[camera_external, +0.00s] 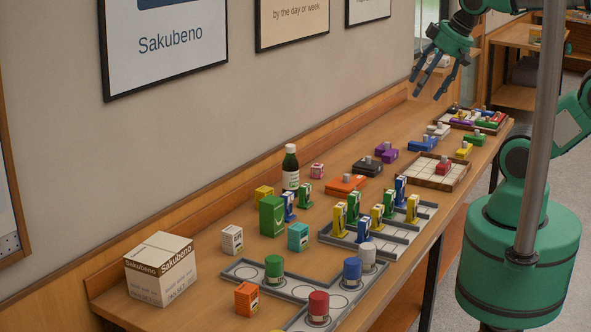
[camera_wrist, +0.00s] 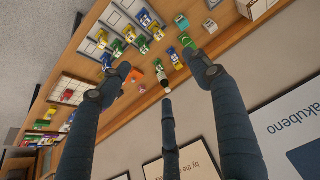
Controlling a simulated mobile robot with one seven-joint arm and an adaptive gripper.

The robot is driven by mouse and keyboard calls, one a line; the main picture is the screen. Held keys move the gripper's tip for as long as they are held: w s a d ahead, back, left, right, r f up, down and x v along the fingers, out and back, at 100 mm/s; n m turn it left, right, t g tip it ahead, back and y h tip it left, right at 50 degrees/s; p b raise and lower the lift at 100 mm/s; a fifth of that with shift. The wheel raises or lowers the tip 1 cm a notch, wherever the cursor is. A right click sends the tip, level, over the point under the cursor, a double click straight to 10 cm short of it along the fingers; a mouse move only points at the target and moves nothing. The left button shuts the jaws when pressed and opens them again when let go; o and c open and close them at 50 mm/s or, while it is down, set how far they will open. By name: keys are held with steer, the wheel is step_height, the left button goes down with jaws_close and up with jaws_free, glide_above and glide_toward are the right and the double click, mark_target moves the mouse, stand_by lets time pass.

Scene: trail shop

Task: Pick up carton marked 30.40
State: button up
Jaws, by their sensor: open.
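Several small cartons stand on the long wooden counter (camera_external: 205,268): white (camera_external: 232,240), orange (camera_external: 246,299), teal (camera_external: 298,237), yellow (camera_external: 264,197) and pink (camera_external: 317,171). A taller green carton (camera_external: 272,216) stands among them. Their markings are too small to read, so I cannot tell which is marked 30.40. My gripper (camera_external: 428,86) is open and empty, high above the far part of the counter, away from these cartons. In the wrist view its spread fingers (camera_wrist: 160,80) have nothing between them, with the counter farther off.
A large Sakubeno box (camera_external: 161,269) stands at the near left end. A dark bottle (camera_external: 290,168) stands near the wall. Grey trays (camera_external: 374,246) hold coloured pieces and cylinders. A wooden tray (camera_external: 452,184) and coloured blocks lie farther back. The wall borders the counter's left side.

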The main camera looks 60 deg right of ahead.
steer(key=w+a+g, duration=0.1)
steer(key=w+a, duration=0.6)
steer(key=w, duration=0.5)
steer(key=g+p, duration=0.1)
steer(key=g, duration=0.4)
glide_above(247, 289)
step_height(247, 289, down, 34)
steer(key=r, duration=0.1)
steer(key=shift+f+n, duration=0.25)
steer(key=shift+n, duration=0.15)
steer(key=shift+f, duration=0.1)
steer(key=shift+f+b, duration=0.35)
steer(key=shift+f, duration=3.85)
